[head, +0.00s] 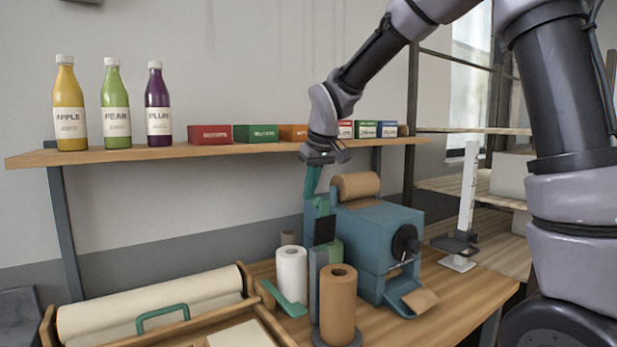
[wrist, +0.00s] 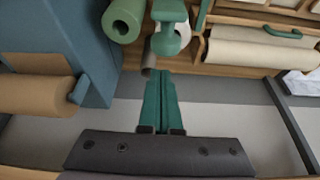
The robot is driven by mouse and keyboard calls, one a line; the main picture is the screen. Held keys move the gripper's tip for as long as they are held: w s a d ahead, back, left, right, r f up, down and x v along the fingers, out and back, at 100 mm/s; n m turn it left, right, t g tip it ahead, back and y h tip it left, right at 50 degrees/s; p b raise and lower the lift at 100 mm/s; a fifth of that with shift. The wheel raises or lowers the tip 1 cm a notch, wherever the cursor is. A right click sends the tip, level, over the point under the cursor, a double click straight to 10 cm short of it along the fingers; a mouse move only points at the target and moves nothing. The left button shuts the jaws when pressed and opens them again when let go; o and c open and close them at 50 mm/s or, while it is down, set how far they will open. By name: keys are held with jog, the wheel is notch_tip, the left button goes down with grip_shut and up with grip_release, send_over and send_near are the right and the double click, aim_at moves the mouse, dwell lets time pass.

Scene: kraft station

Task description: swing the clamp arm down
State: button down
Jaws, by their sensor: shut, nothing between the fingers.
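My gripper (head: 311,194) points down in front of the shelf, just left of the blue machine (head: 375,235). Its green fingers are together and empty, as the wrist view (wrist: 160,78) also shows. A green part with a rounded knob (wrist: 170,38) lies beyond the fingertips in the wrist view; it looks like the clamp arm. A slanted green bar (head: 284,300) lies by the white roll (head: 291,274). I cannot tell which green parts are joined, or whether my fingertips touch any.
A brown roll (head: 338,300) stands in front of the blue machine, with another brown roll (head: 356,185) on top. The shelf (head: 220,151) with bottles and small boxes runs behind my wrist. A wooden tray (head: 247,305) with a wide paper roll is at lower left.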

jog(key=shift+s+d, duration=0.3)
jog(key=shift+s, duration=0.25)
jog(key=shift+s+d, duration=0.3)
jog(key=shift+s, duration=0.2)
jog(key=shift+s+d, duration=0.1)
